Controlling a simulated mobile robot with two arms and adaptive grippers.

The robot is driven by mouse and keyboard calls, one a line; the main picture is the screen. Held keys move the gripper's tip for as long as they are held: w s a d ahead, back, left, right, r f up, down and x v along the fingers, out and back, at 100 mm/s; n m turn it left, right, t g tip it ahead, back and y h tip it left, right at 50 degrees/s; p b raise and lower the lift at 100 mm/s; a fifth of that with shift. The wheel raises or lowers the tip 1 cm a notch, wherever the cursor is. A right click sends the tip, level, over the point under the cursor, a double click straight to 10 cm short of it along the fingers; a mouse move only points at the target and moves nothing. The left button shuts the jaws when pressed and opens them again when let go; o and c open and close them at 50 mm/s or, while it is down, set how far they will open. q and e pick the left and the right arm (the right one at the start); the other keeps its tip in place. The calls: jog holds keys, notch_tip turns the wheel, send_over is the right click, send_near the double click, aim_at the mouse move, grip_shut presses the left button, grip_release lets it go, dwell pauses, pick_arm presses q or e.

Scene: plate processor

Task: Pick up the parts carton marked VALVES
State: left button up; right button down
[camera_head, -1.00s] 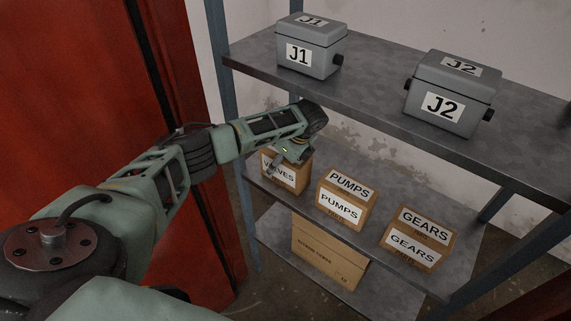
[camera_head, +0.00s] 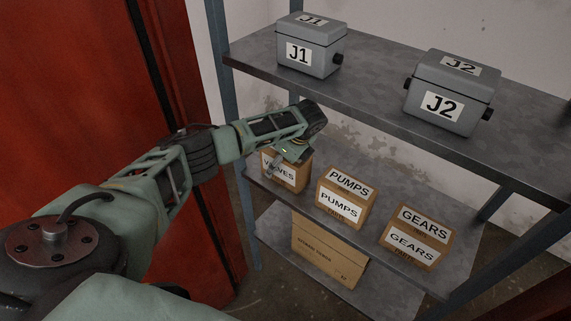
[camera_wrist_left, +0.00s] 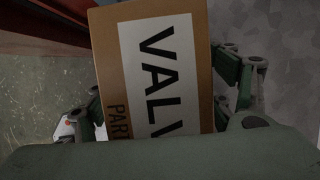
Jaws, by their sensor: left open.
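The VALVES carton (camera_head: 284,174) is a small brown box with a white label, standing at the left end of the middle shelf. My left gripper (camera_head: 283,161) is at this carton and hides part of its top and label. In the left wrist view the carton (camera_wrist_left: 160,60) fills the middle, its label turned sideways. The open fingers of my left gripper (camera_wrist_left: 165,110) show on both sides of it. Whether they touch the carton cannot be told. My right gripper is not in view.
The PUMPS carton (camera_head: 345,198) and the GEARS carton (camera_head: 418,236) stand to the right on the same shelf (camera_head: 375,240). Grey boxes J1 (camera_head: 311,45) and J2 (camera_head: 451,92) are on the shelf above. A large carton (camera_head: 325,252) is below. A red panel (camera_head: 180,60) is at left.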

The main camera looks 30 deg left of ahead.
pick_arm(q)
jog(key=shift+c, duration=0.7)
jog(key=c, duration=1.5)
jog(key=shift+c, duration=0.4)
jog(key=shift+w+r, duration=0.1)
jog(key=shift+r, duration=0.05)
